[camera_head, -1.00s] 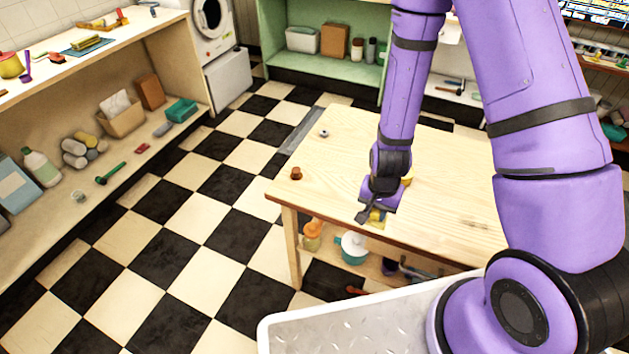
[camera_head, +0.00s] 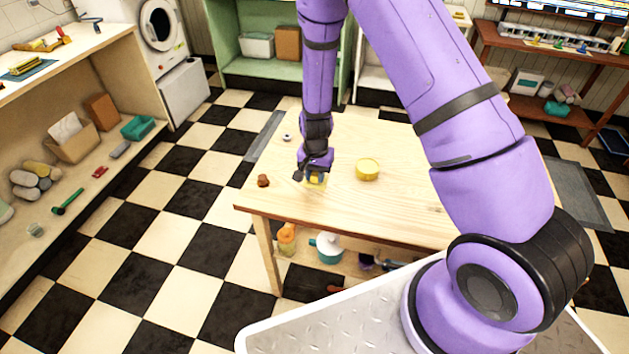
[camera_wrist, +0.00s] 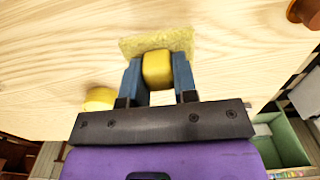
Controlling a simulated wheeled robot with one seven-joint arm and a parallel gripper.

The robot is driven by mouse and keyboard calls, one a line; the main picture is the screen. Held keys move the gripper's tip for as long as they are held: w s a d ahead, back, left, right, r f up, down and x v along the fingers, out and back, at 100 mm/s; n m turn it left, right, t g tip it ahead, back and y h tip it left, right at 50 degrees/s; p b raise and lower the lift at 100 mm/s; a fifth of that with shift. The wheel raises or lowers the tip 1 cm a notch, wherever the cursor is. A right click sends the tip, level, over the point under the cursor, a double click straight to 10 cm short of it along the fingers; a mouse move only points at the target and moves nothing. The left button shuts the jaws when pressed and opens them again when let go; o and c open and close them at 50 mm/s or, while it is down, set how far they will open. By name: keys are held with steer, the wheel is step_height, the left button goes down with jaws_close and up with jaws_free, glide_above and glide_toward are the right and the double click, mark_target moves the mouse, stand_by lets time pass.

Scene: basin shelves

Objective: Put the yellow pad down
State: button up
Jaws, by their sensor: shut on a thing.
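The yellow pad (camera_wrist: 157,42) shows in the wrist view as a flat, rough yellow slab with a smooth yellow block (camera_wrist: 157,70) on it. My gripper (camera_wrist: 158,80) is shut on that block, with one blue finger on each side. In the head view my gripper (camera_head: 315,174) points down over the left part of the wooden table (camera_head: 400,206), with a bit of the pad (camera_head: 317,182) showing below it. The pad is low over the tabletop; I cannot tell whether it touches the wood.
A round yellow container (camera_head: 367,169) stands on the table right of my gripper. A small brown object (camera_head: 263,181) lies to the left, near the table edge. A small grey piece (camera_head: 287,137) lies farther back. Bare wood surrounds these.

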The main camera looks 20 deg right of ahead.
mark_target(315, 181)
steer(key=shift+w, duration=0.45)
steer(key=shift+s+f, duration=0.1)
steer(key=shift+f, duration=1.65)
steer(key=shift+f, duration=0.1)
steer(key=o, duration=0.9)
